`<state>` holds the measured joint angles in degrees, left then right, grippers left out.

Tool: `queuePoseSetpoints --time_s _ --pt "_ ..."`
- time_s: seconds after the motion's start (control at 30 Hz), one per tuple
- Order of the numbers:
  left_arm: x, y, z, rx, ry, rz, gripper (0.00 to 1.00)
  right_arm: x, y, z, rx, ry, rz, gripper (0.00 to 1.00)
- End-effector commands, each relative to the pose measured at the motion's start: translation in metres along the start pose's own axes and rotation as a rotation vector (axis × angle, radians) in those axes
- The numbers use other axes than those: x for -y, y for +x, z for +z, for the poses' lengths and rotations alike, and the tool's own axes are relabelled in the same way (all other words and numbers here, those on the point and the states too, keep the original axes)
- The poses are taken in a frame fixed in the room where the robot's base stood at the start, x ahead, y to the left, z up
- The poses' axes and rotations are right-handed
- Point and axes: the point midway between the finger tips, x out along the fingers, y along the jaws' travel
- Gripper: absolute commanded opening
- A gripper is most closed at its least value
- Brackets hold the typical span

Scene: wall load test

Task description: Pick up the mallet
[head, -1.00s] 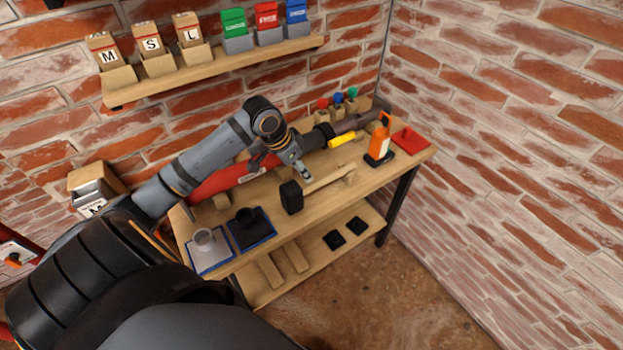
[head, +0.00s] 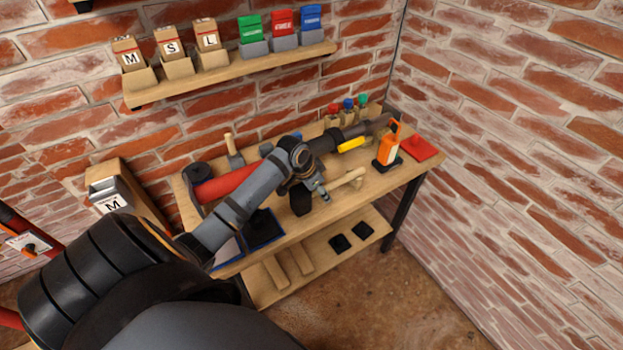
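The mallet has a black block head (head: 301,202) and a pale wooden handle (head: 346,182). It lies on the wooden workbench (head: 405,176) near the front edge, with the handle pointing right and back. My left gripper (head: 324,194) is over the handle close to the head and hides part of it. It points down and right. The fingers are too small to tell whether they are open or whether they touch the handle. My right gripper is not in view.
A red cylinder (head: 217,188) and a yellow-handled tool (head: 351,144) lie behind. A blue-edged black tray (head: 262,229) is left, partly behind my arm. A brick wall closes the back.

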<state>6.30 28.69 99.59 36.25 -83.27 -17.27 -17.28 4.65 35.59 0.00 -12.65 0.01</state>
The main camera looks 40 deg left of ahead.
Motion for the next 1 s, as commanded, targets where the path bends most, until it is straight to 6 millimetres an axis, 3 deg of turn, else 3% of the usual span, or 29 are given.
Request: queuePoseSetpoints --time_s 0.17,0.5,1.0 --pt "0.0001 -0.0001 -0.0001 0.0 0.001 0.0 0.46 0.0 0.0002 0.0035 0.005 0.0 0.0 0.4" --pt "0.0001 -0.0003 -0.0002 -0.001 0.0 0.0 0.0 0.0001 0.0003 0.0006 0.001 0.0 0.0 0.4" --pt "0.0004 -0.0049 -0.0031 -0.005 0.002 -0.001 0.0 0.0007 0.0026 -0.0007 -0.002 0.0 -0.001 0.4"
